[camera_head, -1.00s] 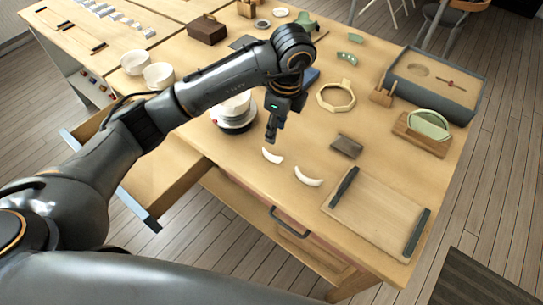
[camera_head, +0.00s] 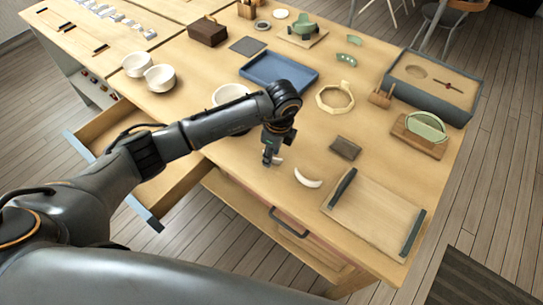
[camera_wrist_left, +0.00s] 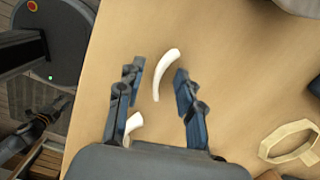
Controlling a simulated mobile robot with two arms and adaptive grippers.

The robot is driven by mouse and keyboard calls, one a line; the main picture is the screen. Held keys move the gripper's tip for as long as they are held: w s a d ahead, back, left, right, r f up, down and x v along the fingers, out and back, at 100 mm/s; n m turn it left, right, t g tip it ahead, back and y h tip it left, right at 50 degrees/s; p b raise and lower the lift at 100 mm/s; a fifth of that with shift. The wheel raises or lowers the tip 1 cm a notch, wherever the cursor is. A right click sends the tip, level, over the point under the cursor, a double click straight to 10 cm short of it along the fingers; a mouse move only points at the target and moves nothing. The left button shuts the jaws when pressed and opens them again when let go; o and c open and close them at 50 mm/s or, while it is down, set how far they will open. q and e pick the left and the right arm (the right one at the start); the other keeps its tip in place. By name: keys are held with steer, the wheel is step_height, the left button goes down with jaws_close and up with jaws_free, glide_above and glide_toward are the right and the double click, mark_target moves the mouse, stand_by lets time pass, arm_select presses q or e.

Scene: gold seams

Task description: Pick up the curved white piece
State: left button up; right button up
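Two curved white pieces lie on the wooden table. One curved white piece (camera_wrist_left: 163,76) lies between the spread fingers of my left gripper in the left wrist view; in the head view it is mostly hidden by that gripper. The other curved white piece (camera_head: 308,178) lies just to the right, and in the left wrist view it is partly hidden behind a finger. My left gripper (camera_head: 270,162) points down, open, low over the first piece; contact with it cannot be made out.
A small dark block (camera_head: 345,148) and a board with dark handles (camera_head: 375,213) lie to the right. A wooden ring (camera_head: 335,97) and a blue tray (camera_head: 279,70) are behind. A white bowl (camera_head: 228,94) stands left of the gripper. An open drawer (camera_head: 165,185) juts out in front.

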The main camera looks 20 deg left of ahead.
arm_select(q)
jaws_close()
